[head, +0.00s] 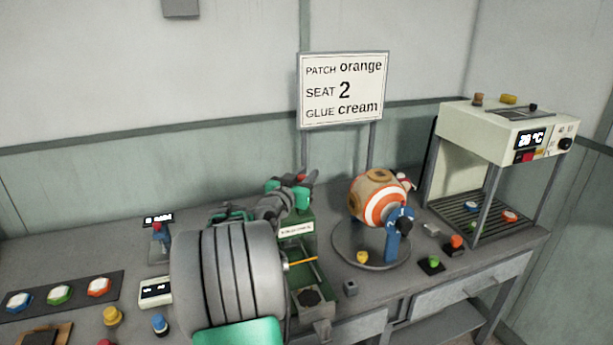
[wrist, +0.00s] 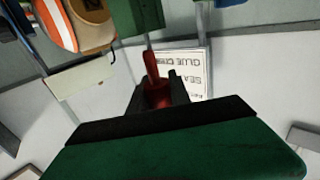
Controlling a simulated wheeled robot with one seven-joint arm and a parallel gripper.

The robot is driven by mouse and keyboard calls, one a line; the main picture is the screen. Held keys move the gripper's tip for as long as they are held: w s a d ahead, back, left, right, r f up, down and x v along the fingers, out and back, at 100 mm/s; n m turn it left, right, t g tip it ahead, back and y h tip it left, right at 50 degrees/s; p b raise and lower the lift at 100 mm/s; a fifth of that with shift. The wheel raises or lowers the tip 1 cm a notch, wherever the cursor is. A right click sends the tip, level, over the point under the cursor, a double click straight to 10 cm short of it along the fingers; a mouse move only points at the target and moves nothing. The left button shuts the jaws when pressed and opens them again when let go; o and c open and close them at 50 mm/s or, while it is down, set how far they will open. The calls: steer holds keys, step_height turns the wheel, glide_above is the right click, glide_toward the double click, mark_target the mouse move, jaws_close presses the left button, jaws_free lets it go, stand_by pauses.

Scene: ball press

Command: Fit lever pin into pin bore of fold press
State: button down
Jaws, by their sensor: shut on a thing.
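The fold press (head: 297,245) is the narrow green machine with a white label at the middle of the bench. My gripper (head: 302,179) is above and behind its upper end in the head view. In the wrist view my gripper (wrist: 160,90) is shut on a red lever (wrist: 152,68), whose thin end points up the picture. That end appears close to the edge of a green block (wrist: 140,22), likely part of the press. I cannot tell whether they touch. The pin bore is not discernible. In the head view only a little red shows at my gripper.
A striped orange and white ball (head: 380,202) sits on a round stand (head: 352,250) right of the press. A sign (head: 343,90) stands behind. A heated cabinet (head: 505,125) is at the right. Coloured buttons (head: 58,294) lie at the left. My arm hides part of the bench.

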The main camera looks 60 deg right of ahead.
steer(key=shift+b, duration=0.4)
steer(key=shift+f+b, duration=1.4)
steer(key=shift+b, duration=0.2)
steer(key=shift+r, duration=0.15)
steer(key=shift+r+p, duration=0.3)
steer(key=shift+r, duration=0.55)
steer(key=shift+f+b, duration=0.1)
steer(key=shift+b, duration=0.8)
steer(key=shift+b, duration=0.5)
stand_by(0.6)
steer(key=shift+f+b, duration=0.9)
steer(key=shift+b, duration=0.2)
steer(key=c, duration=1.1)
jaws_free()
